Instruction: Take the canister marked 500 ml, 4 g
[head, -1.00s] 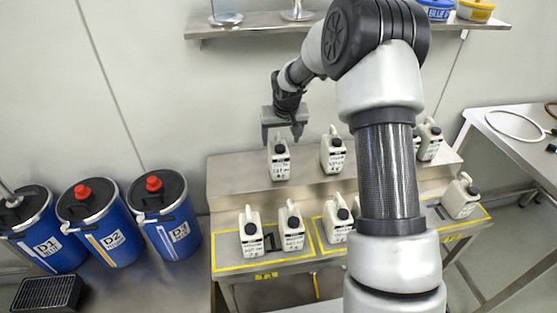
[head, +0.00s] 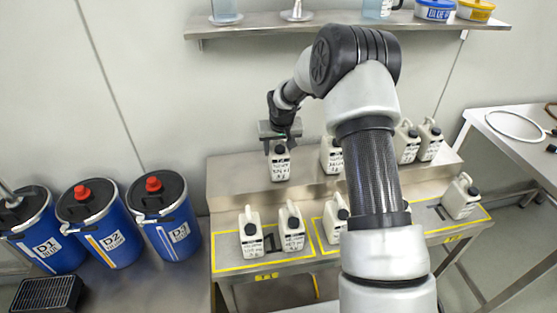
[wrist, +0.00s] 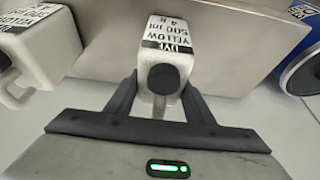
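A white canister with a black cap (head: 280,165) stands upright at the left end of the raised back shelf. In the wrist view its label (wrist: 168,38) reads DYE, YELLOW, 500 ml and what looks like 4 g. My gripper (head: 281,147) is over its top. In the wrist view my gripper (wrist: 160,92) is open, one finger on each side of the canister's cap and upper part. I cannot tell whether a finger touches it.
A neighbouring canister (wrist: 35,50) stands close by, also seen in the head view (head: 331,155). More canisters (head: 407,143) stand further right on the shelf. Several stand in the yellow-marked front row (head: 250,235). Blue drums (head: 165,220) stand left. A wall shelf (head: 350,27) runs above.

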